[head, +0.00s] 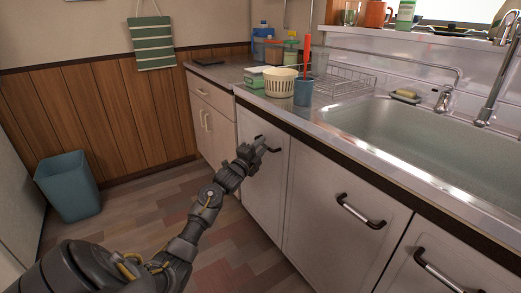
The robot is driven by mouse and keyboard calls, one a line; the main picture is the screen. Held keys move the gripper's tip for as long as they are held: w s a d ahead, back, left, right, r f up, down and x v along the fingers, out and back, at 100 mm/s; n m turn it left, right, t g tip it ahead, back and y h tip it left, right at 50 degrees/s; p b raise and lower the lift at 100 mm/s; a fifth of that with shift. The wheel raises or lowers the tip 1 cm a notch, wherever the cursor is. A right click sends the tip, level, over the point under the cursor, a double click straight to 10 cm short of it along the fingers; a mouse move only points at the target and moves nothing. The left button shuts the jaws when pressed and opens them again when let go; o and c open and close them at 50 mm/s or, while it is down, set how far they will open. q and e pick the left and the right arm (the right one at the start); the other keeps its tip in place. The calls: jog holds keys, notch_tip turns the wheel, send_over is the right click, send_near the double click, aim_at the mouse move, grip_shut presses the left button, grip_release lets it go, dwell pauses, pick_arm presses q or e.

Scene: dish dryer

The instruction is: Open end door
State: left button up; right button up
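The end door (262,193) is the white cabinet door at the far end of the row under the sink counter. It looks closed, with its face in line with the door beside it. Its dark handle (273,149) is near the top. My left gripper (259,145) is at the left part of this handle and hides some of it. I cannot tell whether the fingers touch the handle or are closed around it. My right gripper is not in view.
Two more white doors with dark handles (360,211) follow to the right. A beige cabinet (206,127) stands beyond the end door. A teal bin (69,186) stands at left. Floor before the doors looks clear.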

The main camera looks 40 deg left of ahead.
pick_arm(q)
jog(key=shift+w, duration=0.15)
jog(key=shift+c, duration=0.4)
grip_shut()
